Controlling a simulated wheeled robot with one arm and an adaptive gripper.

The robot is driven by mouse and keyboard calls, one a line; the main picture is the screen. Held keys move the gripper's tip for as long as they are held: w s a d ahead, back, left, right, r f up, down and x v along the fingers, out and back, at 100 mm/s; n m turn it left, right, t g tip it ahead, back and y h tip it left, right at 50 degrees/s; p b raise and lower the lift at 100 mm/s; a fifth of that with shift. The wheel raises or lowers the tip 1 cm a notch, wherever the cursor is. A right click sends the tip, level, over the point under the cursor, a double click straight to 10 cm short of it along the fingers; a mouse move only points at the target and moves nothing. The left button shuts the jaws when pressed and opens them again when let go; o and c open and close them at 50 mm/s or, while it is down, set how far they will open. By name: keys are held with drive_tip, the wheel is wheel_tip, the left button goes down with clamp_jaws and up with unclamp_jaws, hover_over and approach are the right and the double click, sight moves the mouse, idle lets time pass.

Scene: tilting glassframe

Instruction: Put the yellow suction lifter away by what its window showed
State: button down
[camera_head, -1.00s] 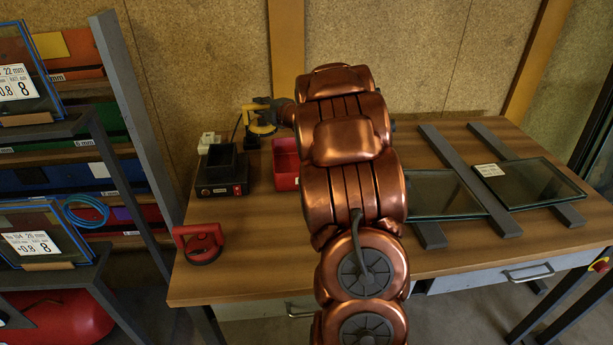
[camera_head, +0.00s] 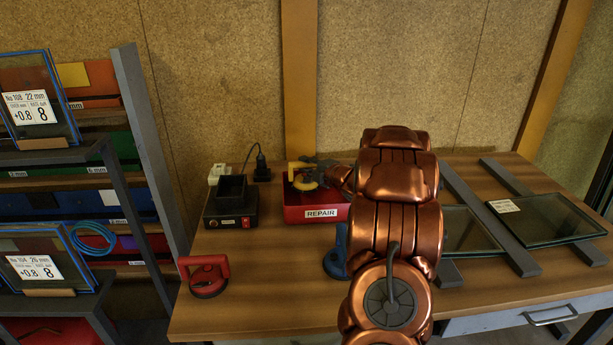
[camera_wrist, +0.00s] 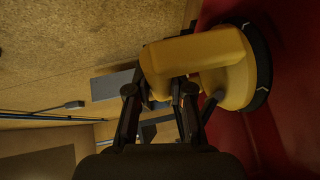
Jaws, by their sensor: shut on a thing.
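The yellow suction lifter (camera_head: 302,176) is at the opening of the red box labelled REPAIR (camera_head: 322,212) on the bench. My gripper (camera_head: 322,172) is shut on the lifter's handle. In the wrist view the lifter (camera_wrist: 228,68) has a yellow body and a dark round pad edge, close against the red of the box (camera_wrist: 292,120). My gripper's fingers (camera_wrist: 160,104) close on the yellow handle there. I cannot tell whether the pad touches the box floor. The lifter's window is not readable in either view.
A black holder on a dark unit with a red switch (camera_head: 230,208) stands left of the box. A red lifter (camera_head: 206,276) and a partly hidden blue one (camera_head: 335,263) stand in front. Glass panes (camera_head: 545,215) lie on grey bars at right; a rack (camera_head: 150,150) is at left.

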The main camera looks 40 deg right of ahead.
drive_tip(key=shift+f, duration=1.6)
drive_tip(key=c, duration=1)
unclamp_jaws()
drive_tip(key=shift+c, duration=0.2)
drive_tip(key=s, duration=0.4)
drive_tip(key=s+r, duration=0.1)
drive_tip(key=s, duration=0.3)
drive_tip(key=s+b, duration=0.1)
drive_tip(key=s, duration=0.2)
drive_tip(key=shift+s+a+r, duration=0.25)
drive_tip(key=shift+s+r, duration=0.15)
